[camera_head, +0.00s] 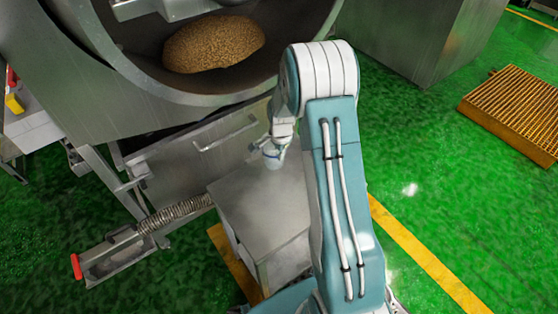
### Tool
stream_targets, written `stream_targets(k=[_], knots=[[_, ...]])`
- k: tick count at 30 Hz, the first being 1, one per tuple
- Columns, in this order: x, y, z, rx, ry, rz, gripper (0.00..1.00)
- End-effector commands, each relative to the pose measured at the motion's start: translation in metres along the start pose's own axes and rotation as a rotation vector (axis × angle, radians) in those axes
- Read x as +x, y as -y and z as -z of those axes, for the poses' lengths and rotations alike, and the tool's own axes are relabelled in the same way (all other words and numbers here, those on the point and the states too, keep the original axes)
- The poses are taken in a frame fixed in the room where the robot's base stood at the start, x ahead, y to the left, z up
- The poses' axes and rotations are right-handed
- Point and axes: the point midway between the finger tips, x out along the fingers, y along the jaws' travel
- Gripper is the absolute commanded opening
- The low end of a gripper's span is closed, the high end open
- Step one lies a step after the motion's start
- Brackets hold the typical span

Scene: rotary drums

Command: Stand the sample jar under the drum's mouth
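The drum (130,70) is a large steel vessel at the upper left, its round mouth facing me with a heap of brown granules (213,44) inside. A small pale jar (273,161) with a bluish upper edge is at the back of a steel cabinet top (262,197), below and to the right of the mouth's lower rim. My gripper (269,148) is right at the jar's top, partly hidden by my arm. The fingers are too small to tell whether they grip it. I cannot tell whether the jar's base touches the cabinet top.
A flexible hose runs to a metal chute (115,255) with a red end at the lower left. A steel panel with a handle (225,135) stands behind the cabinet. An orange grating (515,110) lies at the right. Green floor between is clear.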

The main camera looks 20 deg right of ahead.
Motion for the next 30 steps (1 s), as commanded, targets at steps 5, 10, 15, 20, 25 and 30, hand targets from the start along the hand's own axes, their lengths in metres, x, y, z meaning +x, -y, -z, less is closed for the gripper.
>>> stream_targets(k=[5,10,15,20,25,30], knots=[[0.027,-0.001,-0.004,-0.002,-0.001,-0.004,0.00],[0.030,-0.001,-0.002,-0.002,-0.001,0.000,0.00],[0.032,-0.002,-0.001,-0.001,0.001,0.000,0.00],[0.032,-0.002,-0.001,-0.001,0.001,0.000,0.43],[0.032,-0.001,-0.002,-0.002,0.000,-0.001,0.43],[0.029,-0.001,-0.002,-0.002,-0.001,0.000,0.43]])
